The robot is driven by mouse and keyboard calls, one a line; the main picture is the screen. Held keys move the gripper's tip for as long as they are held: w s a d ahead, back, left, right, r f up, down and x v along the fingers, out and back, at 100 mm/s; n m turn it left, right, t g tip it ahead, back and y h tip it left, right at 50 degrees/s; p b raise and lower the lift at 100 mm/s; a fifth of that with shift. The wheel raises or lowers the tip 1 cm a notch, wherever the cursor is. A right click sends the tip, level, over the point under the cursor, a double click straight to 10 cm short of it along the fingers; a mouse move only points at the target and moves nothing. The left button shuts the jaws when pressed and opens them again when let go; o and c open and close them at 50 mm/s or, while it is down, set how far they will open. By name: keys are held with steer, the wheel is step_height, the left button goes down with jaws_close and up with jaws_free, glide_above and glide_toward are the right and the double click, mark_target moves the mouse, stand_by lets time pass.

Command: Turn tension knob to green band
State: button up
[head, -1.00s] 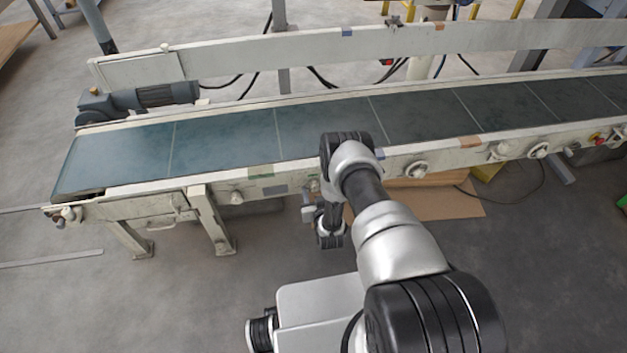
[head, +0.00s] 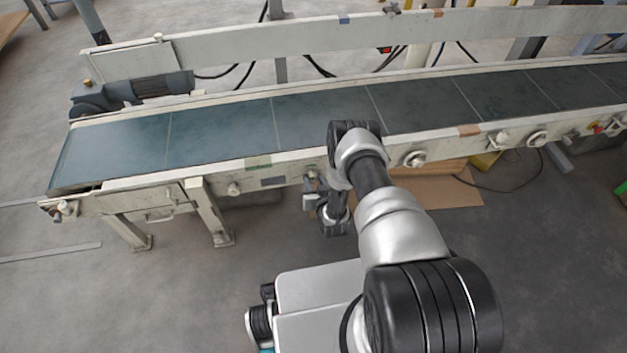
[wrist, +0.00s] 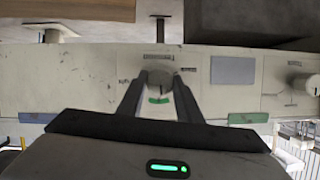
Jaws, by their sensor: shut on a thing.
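The knob's pointer is too small to read. In the head view my gripper (head: 312,190) is at the rail's front face, and my arm partly hides that spot.
The conveyor's dark belt (head: 220,125) runs across the view above the rail. Other round knobs sit on the rail, one to the left (head: 233,188) and one to the right (head: 415,158). A grey plate (wrist: 233,70) is close beside the gripped knob. Cardboard (head: 435,192) lies on the floor below.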

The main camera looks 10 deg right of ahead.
steer(key=shift+m, duration=0.4)
steer(key=o, duration=1)
steer(key=shift+o, duration=0.2)
